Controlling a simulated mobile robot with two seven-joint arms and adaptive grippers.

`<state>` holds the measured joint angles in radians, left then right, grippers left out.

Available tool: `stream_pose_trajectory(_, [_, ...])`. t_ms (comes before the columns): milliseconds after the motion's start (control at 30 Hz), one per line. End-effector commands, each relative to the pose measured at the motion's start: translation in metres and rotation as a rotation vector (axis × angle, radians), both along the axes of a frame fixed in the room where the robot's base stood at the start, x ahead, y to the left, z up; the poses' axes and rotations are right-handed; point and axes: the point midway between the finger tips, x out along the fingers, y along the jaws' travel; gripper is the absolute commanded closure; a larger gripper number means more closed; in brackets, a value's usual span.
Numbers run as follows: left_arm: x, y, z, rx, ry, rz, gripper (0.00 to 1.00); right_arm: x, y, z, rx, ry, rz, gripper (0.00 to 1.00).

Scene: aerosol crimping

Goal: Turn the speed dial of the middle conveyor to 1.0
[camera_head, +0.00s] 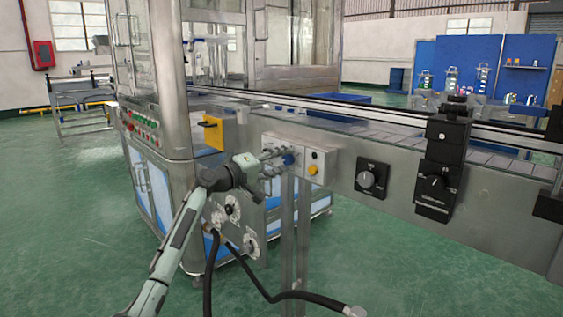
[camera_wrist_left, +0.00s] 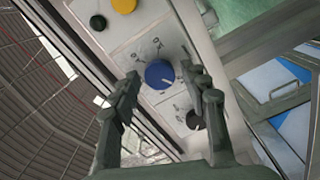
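A blue dial (camera_wrist_left: 159,74) with a pale pointer mark sits on a light grey control panel (camera_wrist_left: 140,42) with printed marks around it. In the head view the blue dial (camera_head: 288,158) shows on the side of the conveyor, partly hidden by my gripper. My left gripper (camera_head: 272,156) is open in front of it. In the left wrist view the fingers (camera_wrist_left: 160,76) stand on either side of the dial with gaps, and I see no contact. The dial's printed numbers are too small to read. My right gripper is not in view.
A steel machine cabinet (camera_head: 165,150) stands behind my left arm. A hose (camera_head: 290,295) hangs below.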

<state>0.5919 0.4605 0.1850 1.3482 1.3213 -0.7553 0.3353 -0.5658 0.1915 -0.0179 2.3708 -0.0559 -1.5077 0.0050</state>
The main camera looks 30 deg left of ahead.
Motion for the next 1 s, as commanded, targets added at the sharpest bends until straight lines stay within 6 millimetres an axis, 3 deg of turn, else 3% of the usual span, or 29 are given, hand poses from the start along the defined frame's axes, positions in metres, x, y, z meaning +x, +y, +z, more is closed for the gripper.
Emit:
stream_pose_trajectory(400, [-0.007, 0.003, 0.0, 0.003, 0.0, 0.001, 0.49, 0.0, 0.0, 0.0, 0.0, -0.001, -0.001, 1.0])
stream_pose_trajectory(800, [-0.082, 0.029, -0.001, 0.003, 0.002, 0.001, 0.49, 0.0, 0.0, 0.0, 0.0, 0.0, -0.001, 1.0])
stream_pose_trajectory(1000, [-0.107, 0.037, 0.0, 0.001, 0.001, 0.0, 0.49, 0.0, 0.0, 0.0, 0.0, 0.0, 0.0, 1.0])
